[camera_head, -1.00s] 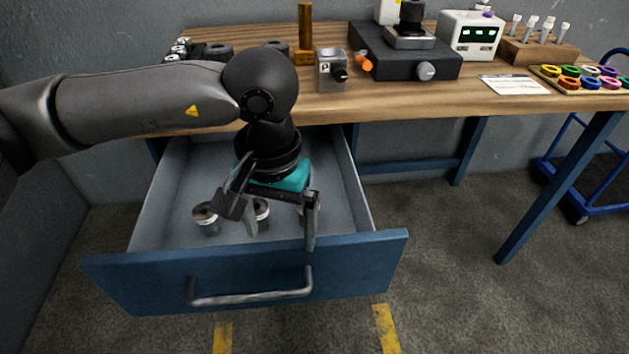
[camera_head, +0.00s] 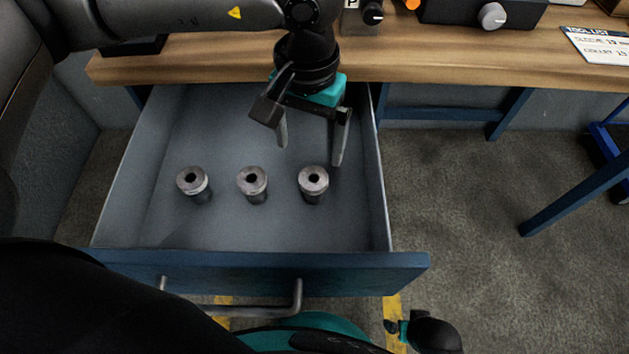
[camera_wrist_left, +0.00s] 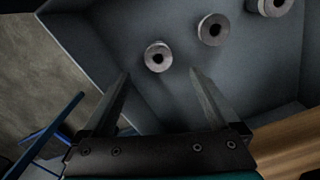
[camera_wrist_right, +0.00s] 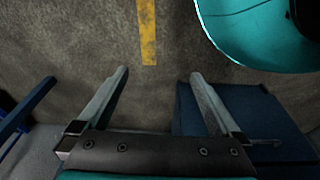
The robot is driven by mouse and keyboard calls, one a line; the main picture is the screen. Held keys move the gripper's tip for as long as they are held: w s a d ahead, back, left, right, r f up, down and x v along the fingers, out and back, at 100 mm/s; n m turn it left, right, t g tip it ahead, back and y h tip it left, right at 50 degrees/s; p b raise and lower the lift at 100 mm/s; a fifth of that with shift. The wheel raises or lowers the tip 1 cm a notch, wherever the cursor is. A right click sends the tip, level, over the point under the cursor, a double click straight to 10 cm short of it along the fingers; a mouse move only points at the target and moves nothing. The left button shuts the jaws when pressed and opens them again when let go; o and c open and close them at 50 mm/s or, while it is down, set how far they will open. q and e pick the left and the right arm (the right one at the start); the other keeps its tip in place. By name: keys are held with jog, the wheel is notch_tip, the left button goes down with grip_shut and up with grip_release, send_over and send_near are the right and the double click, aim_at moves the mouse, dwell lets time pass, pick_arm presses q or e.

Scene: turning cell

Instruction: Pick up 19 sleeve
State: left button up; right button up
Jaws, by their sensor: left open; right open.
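Three grey metal sleeves stand upright in a row in the open drawer: a left one (camera_head: 193,183), a middle one (camera_head: 252,183) and a right one (camera_head: 313,182). I cannot read any size on them. My left gripper (camera_head: 310,153) is open and empty, pointing down above the drawer, just behind the right sleeve in the head view. In the left wrist view, the nearest sleeve (camera_wrist_left: 158,57) lies just beyond the gap between the open fingertips (camera_wrist_left: 160,74). My right gripper (camera_wrist_right: 160,76) is open and empty over the floor.
The blue-fronted drawer (camera_head: 250,262) is pulled out under the wooden bench (camera_head: 430,62); its walls stand around the sleeves. A tool list card (camera_head: 598,45) lies on the bench. In the right wrist view, a yellow floor stripe (camera_wrist_right: 147,30) shows on clear floor.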

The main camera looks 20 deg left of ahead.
pick_arm(q)
jog(key=b, duration=0.1)
send_over(314, 179)
jog(key=s, duration=0.2)
notch_tip(314, 179, down, 5)
jog(key=shift+w+d+f+b, duration=0.1)
jog(key=shift+w+f+b, duration=0.15)
jog(key=shift+f+b, duration=0.8)
jog(key=shift+w+f+b, duration=0.2)
jog(key=shift+f+b, duration=0.05)
jog(key=shift+f, duration=2)
pick_arm(e)
jog(key=w+a+r+t, duration=0.1)
jog(key=w+r, duration=0.3)
jog(key=r, duration=0.4)
jog(key=shift+a, duration=0.25)
pick_arm(q)
grip_shut()
pick_arm(e)
jog(key=shift+f, duration=0.1)
pick_arm(q)
jog(key=shift+r, duration=0.1)
